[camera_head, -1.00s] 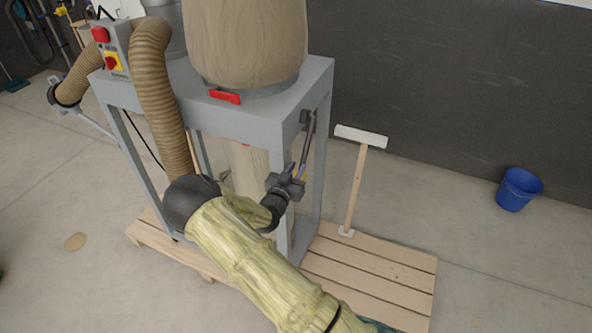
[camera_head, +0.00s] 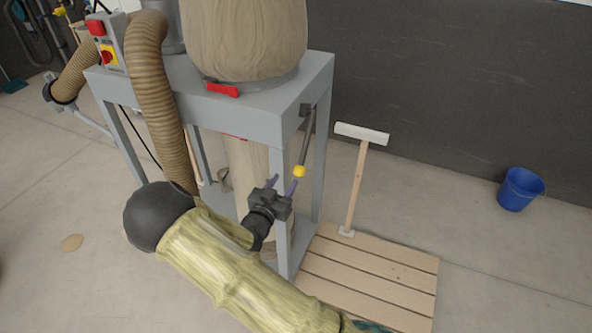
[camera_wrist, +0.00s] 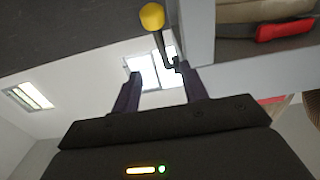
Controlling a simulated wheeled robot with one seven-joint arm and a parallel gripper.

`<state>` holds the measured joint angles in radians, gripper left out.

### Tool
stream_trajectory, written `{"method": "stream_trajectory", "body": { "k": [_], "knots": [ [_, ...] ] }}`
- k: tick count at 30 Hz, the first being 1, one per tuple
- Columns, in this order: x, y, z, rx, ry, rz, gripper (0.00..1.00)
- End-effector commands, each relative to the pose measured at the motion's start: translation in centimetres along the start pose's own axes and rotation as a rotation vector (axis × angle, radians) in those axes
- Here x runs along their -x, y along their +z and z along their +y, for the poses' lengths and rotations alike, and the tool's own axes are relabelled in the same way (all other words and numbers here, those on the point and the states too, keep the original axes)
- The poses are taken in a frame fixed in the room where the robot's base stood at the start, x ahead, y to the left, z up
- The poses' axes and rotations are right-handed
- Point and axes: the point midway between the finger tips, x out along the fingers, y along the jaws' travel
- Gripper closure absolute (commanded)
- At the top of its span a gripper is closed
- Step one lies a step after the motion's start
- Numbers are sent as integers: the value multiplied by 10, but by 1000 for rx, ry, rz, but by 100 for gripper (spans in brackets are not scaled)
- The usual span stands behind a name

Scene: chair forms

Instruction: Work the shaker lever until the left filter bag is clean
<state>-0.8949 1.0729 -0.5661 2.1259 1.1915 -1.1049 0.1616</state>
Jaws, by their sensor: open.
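The shaker lever is a dark bar with a yellow knob (camera_head: 299,171), hanging at the right side of the grey frame. The knob also shows in the wrist view (camera_wrist: 152,16), beyond the fingertips. My gripper (camera_head: 284,184) is open and empty, just below and left of the knob in the head view and apart from it. Its two fingers also show in the wrist view (camera_wrist: 156,74). The filter bag (camera_head: 245,40) is a large beige, dusty-looking cloth bag standing on top of the frame, its upper part cut off. A red clip (camera_head: 222,90) sits at its base.
A wooden T-shaped tool (camera_head: 357,180) stands to the right. A ribbed hose (camera_head: 155,100) hangs at the left.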

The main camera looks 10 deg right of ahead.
Motion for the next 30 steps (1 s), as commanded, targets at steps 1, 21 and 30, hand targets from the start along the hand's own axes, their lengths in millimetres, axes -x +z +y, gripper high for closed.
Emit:
{"method": "stream_trajectory", "body": {
  "k": [1,21,30],
  "knots": [
    [11,4,-1,-1,-2,-1,56],
    [86,0,1,1,3,0,56],
    [78,6,4,-4,-3,-78,97]
  ]
}}
